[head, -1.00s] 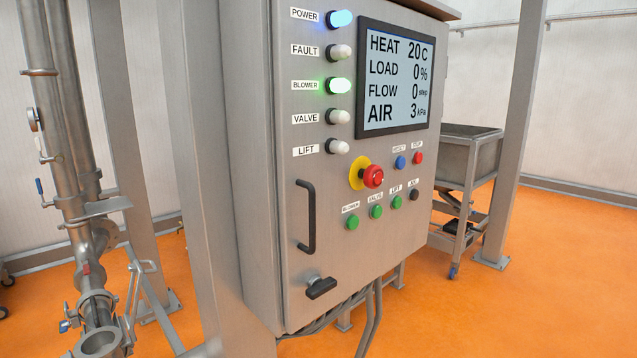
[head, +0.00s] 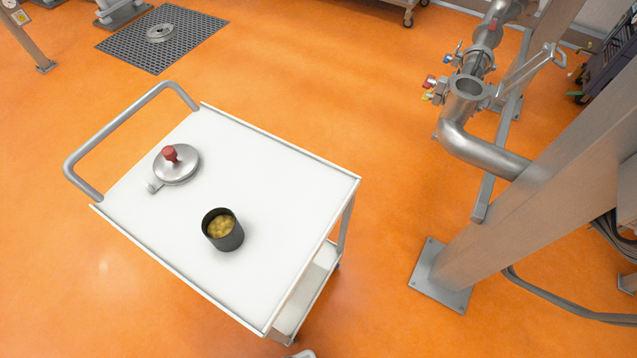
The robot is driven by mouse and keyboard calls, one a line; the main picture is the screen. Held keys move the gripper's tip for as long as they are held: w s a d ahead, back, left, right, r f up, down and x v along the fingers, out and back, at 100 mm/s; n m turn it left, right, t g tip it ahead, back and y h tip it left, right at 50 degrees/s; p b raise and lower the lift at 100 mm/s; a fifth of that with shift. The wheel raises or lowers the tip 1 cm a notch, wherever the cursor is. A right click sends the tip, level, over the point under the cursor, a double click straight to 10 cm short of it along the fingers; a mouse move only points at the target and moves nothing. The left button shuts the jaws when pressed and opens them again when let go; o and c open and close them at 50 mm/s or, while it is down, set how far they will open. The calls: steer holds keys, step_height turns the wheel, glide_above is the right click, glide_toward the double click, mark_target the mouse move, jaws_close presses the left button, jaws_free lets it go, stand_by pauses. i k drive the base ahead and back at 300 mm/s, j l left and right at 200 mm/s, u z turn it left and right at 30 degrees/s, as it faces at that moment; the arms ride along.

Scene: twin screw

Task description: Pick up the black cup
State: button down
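The black cup (head: 227,239) stands upright on the white top of a cart (head: 185,258), right of its middle and towards the near side. The cup is open at the top and holds yellowish pieces. No gripper fingers show in the head view. A small grey shape at the bottom edge, just below the cart, is too cut off to identify.
A round metal lid with a red knob (head: 176,164) lies on the cart behind and left of the cup. The cart's handle (head: 122,128) is on its left. A steel post (head: 540,190) and pipe (head: 480,150) stand at right. Orange floor surrounds the cart.

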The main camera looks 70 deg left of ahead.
mark_target(220, 226)
steer(key=k+j+u, duration=0.15)
steer(key=k+u, duration=0.35)
steer(key=l+u, duration=0.1)
steer(key=u, duration=0.3)
steer(key=l+u, duration=0.15)
steer(key=u, duration=0.25)
steer(key=l+u, duration=0.15)
steer(key=u, duration=0.3)
steer(key=l+u, duration=0.1)
steer(key=u, duration=0.3)
steer(key=k+l, duration=0.1)
steer(key=l, duration=0.2)
steer(key=k+l, duration=0.1)
steer(key=l, duration=0.2)
